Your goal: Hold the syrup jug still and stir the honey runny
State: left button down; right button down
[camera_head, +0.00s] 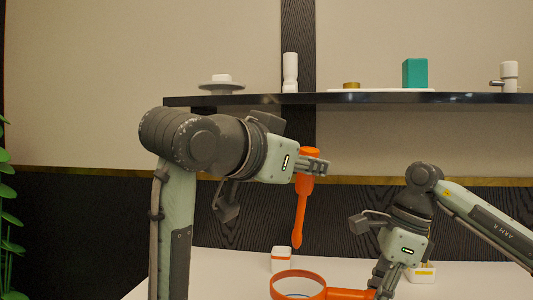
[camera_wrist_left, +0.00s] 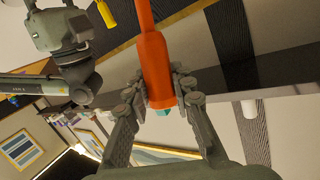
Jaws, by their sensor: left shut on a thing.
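The syrup jug (camera_head: 277,291) shows at the bottom of the head view as an open orange rim with a handle reaching right; its lower part is cut off. My left gripper (camera_head: 314,164) is shut on an orange stirring tool (camera_head: 301,215). The tool hangs nearly upright, its tip above the jug's rim and apart from it. In the left wrist view, my left gripper's fingers (camera_wrist_left: 170,88) clasp the tool's thick end (camera_wrist_left: 157,70). My right gripper (camera_head: 381,287) is shut on the jug's handle (camera_head: 345,294). The honey is hidden.
A white and orange container (camera_head: 282,259) stands behind the jug on the white table (camera_head: 225,270). A small white box with a yellow label (camera_head: 425,273) is at the right, behind my right arm. A dark shelf (camera_head: 350,98) with several items crosses the back wall.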

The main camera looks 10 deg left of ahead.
pick_arm(q)
jog(key=shift+s+d+f+h, duration=0.15)
jog(key=shift+d+f+h, duration=0.15)
jog(key=shift+f, duration=0.1)
notch_tip(320, 180, down, 14)
dwell(1.2)
jog(key=shift+a, duration=0.2)
